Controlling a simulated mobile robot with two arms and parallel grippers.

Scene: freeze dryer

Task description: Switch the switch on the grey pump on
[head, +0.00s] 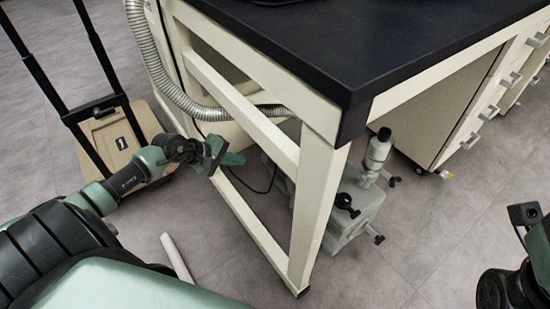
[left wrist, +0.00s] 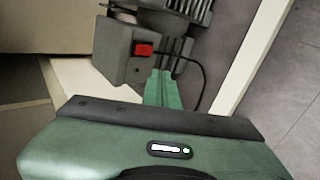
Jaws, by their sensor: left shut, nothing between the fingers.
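The grey pump (head: 350,205) stands on the floor under the black-topped bench, partly hidden by the bench leg. The left wrist view shows the pump's end box (left wrist: 118,48) with a red switch (left wrist: 143,50) on its face. I cannot tell which way the switch is set. My left gripper (head: 232,159) is shut and empty at the left side of the bench frame. Its green fingers (left wrist: 162,88) show in the left wrist view just below and right of the switch, apparently apart from it. The switch is hidden in the head view.
The cream bench frame (head: 318,200) stands between my head and the pump. A ribbed metal hose (head: 150,60) runs down beside it. A black cable (left wrist: 203,75) hangs near the switch. A cart (head: 112,135) stands at the left.

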